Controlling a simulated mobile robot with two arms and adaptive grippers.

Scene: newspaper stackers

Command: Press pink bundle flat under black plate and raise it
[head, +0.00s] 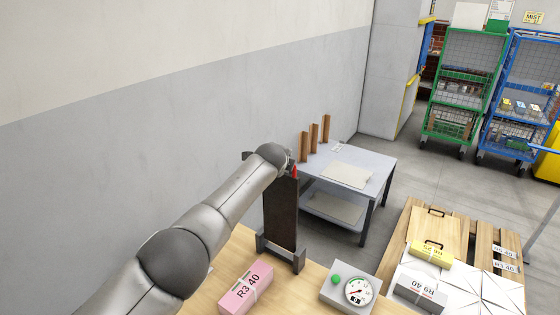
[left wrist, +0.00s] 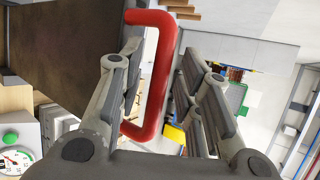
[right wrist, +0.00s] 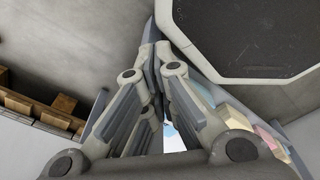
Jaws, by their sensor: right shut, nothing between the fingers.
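The pink bundle (head: 246,288), marked R3 40, lies on the wooden bench at the lower middle of the head view. Behind it and to its right, the black plate (head: 281,212) stands upright in a dark frame. A red handle (left wrist: 165,80) is fixed to the plate (left wrist: 75,45). My left gripper (head: 288,166) is at the handle near the plate's top. Its fingers (left wrist: 160,60) are apart on either side of the handle's bar, with a gap visible beside it. My right gripper (right wrist: 152,35) is shut and empty; it shows only in the right wrist view.
A gauge box (head: 338,291) with a green button stands right of the pink bundle. A grey table (head: 380,160) with wooden posts stands behind. A pallet (head: 400,235) at right carries yellow, grey and white bundles. Wheeled cages (head: 465,90) stand at the back.

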